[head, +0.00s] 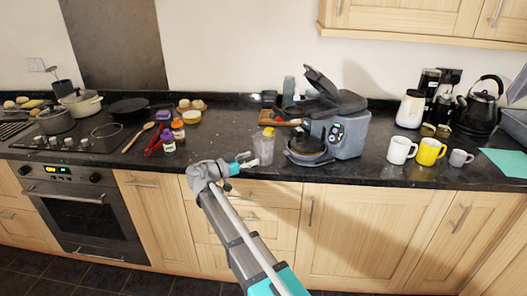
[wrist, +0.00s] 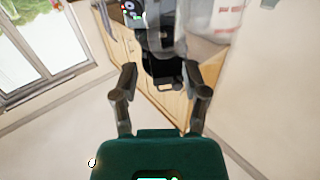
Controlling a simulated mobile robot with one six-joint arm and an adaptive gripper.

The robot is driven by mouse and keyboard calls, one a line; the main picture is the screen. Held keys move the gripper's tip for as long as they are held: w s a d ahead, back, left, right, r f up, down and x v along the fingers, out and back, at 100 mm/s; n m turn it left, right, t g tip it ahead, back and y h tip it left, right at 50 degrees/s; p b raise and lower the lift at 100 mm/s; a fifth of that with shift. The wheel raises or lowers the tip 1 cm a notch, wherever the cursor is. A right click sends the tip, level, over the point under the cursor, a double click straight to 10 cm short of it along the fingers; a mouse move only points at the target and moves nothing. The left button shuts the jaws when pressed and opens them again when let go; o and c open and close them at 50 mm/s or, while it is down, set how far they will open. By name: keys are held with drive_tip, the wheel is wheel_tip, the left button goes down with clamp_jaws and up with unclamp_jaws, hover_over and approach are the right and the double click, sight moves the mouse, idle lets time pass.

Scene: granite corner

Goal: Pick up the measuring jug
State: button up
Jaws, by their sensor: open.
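The measuring jug (head: 265,148) looks like a clear, see-through container. It stands near the front of the dark worktop, left of the grey air fryer or cooker. In the wrist view, a clear wall with red marks (wrist: 226,22) at the top right appears to be the jug. My gripper (head: 249,160) is at the worktop's front edge, just left of and in front of the jug. In the wrist view my gripper (wrist: 163,82) has its fingers apart, with nothing held between them. Whether a finger touches the jug cannot be told.
Small bottles (head: 168,141) stand to the left. A white mug (head: 399,150) and a yellow mug (head: 430,151) stand farther right.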

sight(264, 156)
drive_tip(key=shift+d, duration=0.1)
drive_tip(key=shift+x, duration=2.55)
drive_tip(key=shift+s+d+f, duration=0.1)
drive_tip(key=shift+s+f, duration=0.05)
clamp_jaws()
